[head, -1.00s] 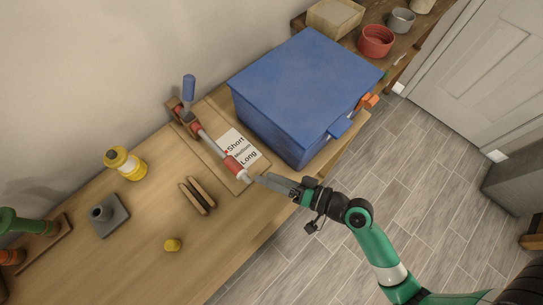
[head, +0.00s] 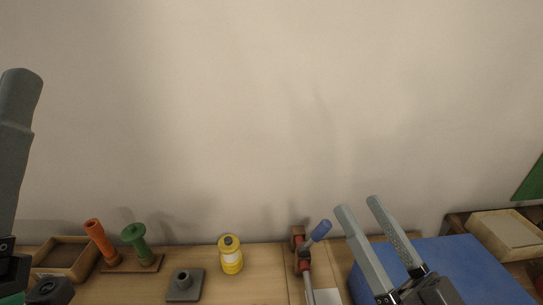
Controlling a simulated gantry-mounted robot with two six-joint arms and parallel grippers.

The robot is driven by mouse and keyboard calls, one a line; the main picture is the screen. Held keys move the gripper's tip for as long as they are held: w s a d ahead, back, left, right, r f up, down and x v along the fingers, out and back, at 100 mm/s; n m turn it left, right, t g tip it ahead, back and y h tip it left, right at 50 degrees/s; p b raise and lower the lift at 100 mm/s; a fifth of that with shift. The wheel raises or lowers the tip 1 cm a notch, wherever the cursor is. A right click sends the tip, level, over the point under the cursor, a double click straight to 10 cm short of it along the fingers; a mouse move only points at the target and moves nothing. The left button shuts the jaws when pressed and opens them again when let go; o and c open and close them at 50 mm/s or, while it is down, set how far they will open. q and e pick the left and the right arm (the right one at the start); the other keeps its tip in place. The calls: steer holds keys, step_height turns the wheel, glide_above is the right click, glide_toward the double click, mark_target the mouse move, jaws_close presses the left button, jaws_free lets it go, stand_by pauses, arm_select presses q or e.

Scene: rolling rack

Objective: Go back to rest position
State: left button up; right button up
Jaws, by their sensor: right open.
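My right gripper (head: 360,204) is in the head view at lower right. Its two long grey fingers point up, apart and empty, in front of the blue box (head: 460,270) and the wall. Part of my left gripper (head: 20,105) shows at the left edge as a tall grey finger pointing up. The rest of it is cut off by the frame, so I cannot tell its opening.
Along the wall, the wooden table (head: 255,285) holds a tray (head: 65,257), orange (head: 100,241) and green (head: 135,243) handles, a grey block (head: 185,285), a yellow bottle (head: 231,255) and a blue-handled tool (head: 319,232). A pale container (head: 505,235) stands far right.

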steer(key=s+d+r+m+t+h, duration=0.1)
steer(key=s+d+r+t+h, duration=0.25)
steer(key=r, duration=0.55)
steer(key=s+d+r+t+h, duration=0.3)
steer(key=s+r+h, duration=0.15)
steer(key=r, duration=0.35)
step_height(320, 180, up, 21)
steer(key=w+p, duration=0.1)
steer(key=p, duration=2)
step_height(320, 180, down, 21)
steer(key=b, duration=2)
steer(key=shift+a+r+y, duration=0.2)
steer(key=shift+a+y, duration=0.1)
steer(key=shift+a, duration=0.05)
step_height(320, 180, down, 18)
steer(key=b, duration=1.8)
